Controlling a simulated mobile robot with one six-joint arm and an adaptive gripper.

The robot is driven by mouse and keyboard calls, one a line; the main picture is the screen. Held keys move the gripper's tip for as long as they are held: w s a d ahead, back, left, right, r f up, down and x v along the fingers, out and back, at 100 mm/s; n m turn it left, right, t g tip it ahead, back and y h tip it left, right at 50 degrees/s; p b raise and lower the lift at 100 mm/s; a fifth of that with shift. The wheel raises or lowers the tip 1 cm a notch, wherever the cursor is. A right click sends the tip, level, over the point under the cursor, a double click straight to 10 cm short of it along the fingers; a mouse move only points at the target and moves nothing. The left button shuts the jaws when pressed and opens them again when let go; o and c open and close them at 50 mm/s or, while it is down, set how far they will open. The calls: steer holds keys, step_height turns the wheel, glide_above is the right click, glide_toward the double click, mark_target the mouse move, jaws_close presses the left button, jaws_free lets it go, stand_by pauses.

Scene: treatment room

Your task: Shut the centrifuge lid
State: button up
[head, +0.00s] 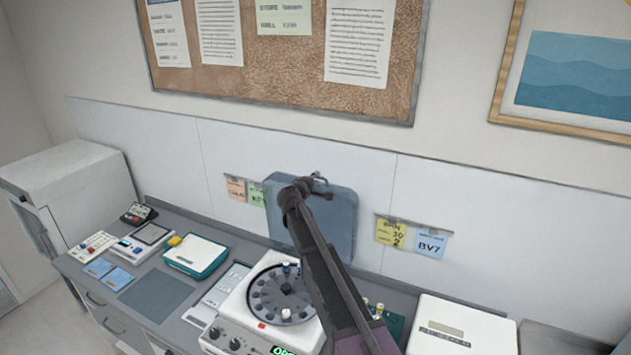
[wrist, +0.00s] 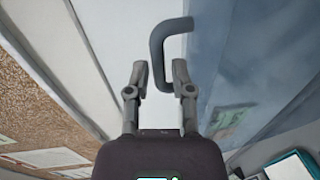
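The centrifuge (head: 262,325) stands on the counter with its round rotor (head: 270,296) exposed. Its blue-grey lid (head: 343,218) is raised, upright behind the rotor, and fills the right of the wrist view (wrist: 245,55). A dark C-shaped handle (wrist: 157,45) sticks out from the lid. My gripper (wrist: 160,72) has its two fingers apart, one on each side of the handle's bar, with gaps visible. In the head view my gripper (head: 316,184) is at the lid's upper part, and my arm hides part of the lid and the centrifuge's right side.
A white box-shaped device (head: 462,330) stands to the right of the centrifuge. A teal-edged tray (head: 195,257) and a grey mat (head: 156,294) lie to the left. Note cards (head: 392,234) hang on the wall panel close behind the lid.

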steer(key=shift+w, duration=0.15)
jaws_close()
